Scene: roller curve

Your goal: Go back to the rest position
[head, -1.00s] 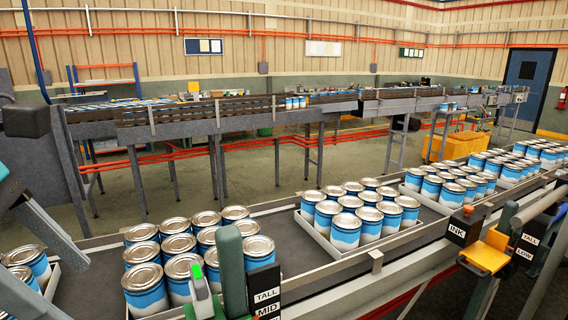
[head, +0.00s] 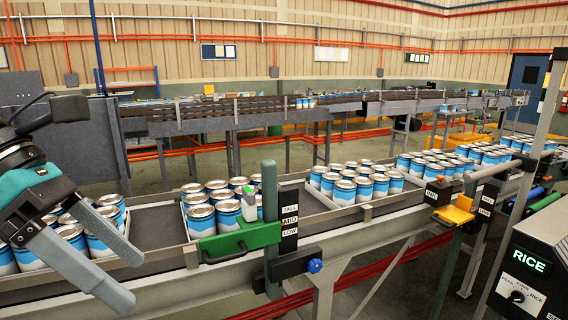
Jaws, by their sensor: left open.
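My left gripper (head: 126,276) reaches in from the left in the head view. Its two grey fingers are spread apart with nothing between them. It shows in front of the near conveyor's left end and overlaps a group of blue-and-white cans (head: 110,215) in the picture; I see no grip on any can. My right gripper is not in view.
The near roller conveyor (head: 150,228) carries trays of cans, with a middle tray (head: 335,198) and others to the right. A green clamp (head: 240,238) sits on its front rail by a TALL/MID/LOW post. A RICE dial box (head: 522,285) stands at lower right.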

